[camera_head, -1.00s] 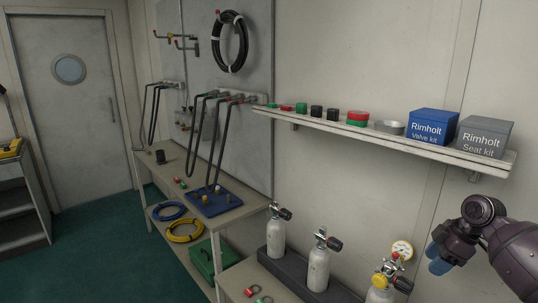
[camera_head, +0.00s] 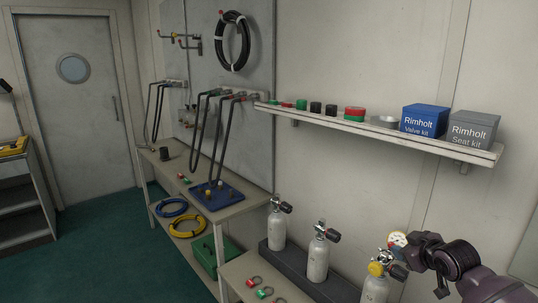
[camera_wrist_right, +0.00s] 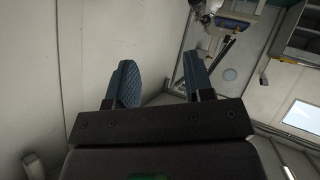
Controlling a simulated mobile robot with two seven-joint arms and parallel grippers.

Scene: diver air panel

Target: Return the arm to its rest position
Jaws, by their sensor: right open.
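My right arm (camera_head: 455,262) comes into the head view at the lower right, bent in front of the wall below the shelf. In the right wrist view my right gripper (camera_wrist_right: 160,85) is open, its two blue-padded fingers apart with nothing between them. In the head view its fingers are mostly hidden or too small to make out. The arm overlaps a gas cylinder with a yellow collar (camera_head: 376,268) and its gauge in the picture; I cannot tell how far apart they are. My left gripper is not in view.
The wall shelf (camera_head: 465,148) holds a blue Valve kit box (camera_head: 424,120), a grey Seat kit box (camera_head: 474,129) and small parts. Grey cylinders (camera_head: 318,258) stand in a dark rack below. A workbench (camera_head: 235,211) with a blue tray (camera_head: 228,197) stands left. The green floor (camera_head: 110,260) is clear.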

